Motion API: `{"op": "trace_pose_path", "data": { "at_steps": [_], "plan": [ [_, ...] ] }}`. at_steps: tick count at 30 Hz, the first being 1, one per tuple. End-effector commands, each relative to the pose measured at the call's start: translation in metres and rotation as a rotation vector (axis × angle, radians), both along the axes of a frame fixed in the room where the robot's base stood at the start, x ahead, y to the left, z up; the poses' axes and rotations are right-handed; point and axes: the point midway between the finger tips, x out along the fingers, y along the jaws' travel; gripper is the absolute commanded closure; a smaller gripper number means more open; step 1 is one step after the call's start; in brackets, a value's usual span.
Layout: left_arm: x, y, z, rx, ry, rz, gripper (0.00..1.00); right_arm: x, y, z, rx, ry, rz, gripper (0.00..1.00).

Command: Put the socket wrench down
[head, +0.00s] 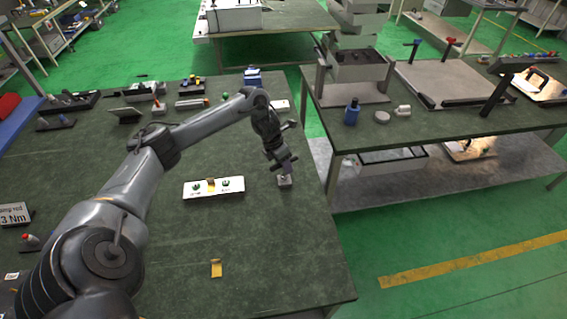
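My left arm reaches in from the left across the green-topped table (260,240). My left gripper (283,170) points down close above the table's right edge. A small grey block-like thing (285,181) is right below its fingertips; I cannot tell whether they touch it. I cannot make out a socket wrench clearly, nor whether the fingers are closed on one. My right gripper is not in view.
A small yellow piece (216,268) lies nearer. A second table (440,122) with a blue bottle (352,112) stands across a gap at right. The near right tabletop is clear.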

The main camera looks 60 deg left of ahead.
Motion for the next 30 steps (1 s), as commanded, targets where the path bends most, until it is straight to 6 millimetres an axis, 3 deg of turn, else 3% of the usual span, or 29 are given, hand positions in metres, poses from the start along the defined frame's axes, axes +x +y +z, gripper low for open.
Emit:
{"op": "trace_pose_path", "data": {
  "at_steps": [14,20,30],
  "plan": [
    [-0.001,0.001,0.006,0.001,0.000,0.000,0.44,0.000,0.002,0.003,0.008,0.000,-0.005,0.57],
    [-0.007,0.005,0.032,0.003,-0.001,0.000,0.44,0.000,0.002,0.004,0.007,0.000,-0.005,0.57],
    [-0.022,0.012,0.094,0.003,-0.001,0.000,0.44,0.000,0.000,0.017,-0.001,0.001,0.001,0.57]
  ]
}}
